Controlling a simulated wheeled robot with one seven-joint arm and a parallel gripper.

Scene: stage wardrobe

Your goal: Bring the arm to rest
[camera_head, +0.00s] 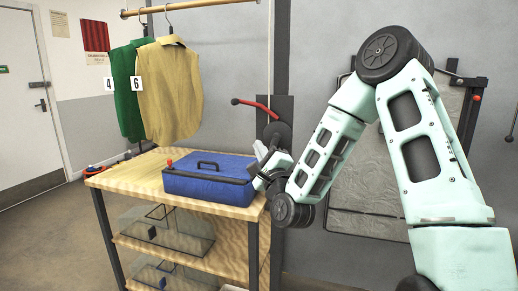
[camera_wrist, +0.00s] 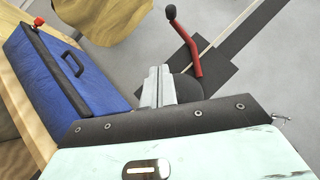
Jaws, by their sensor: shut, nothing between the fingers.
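My gripper (camera_head: 262,150) is at the right end of the wooden bench, beside the blue case and in front of the grey wall. In the wrist view its two pale fingers (camera_wrist: 157,88) are together with nothing between them. My pale green arm is bent, with its elbow high at the right of the head view. Part of the gripper is hidden behind my wrist in the head view.
A closed blue case (camera_head: 205,180) lies on the wooden bench (camera_head: 130,180), close to my gripper. A red lever (camera_head: 256,107) on a dark wall plate is just behind it. Green (camera_head: 124,90) and tan (camera_head: 170,92) garments hang from a rail. Floor at left is clear.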

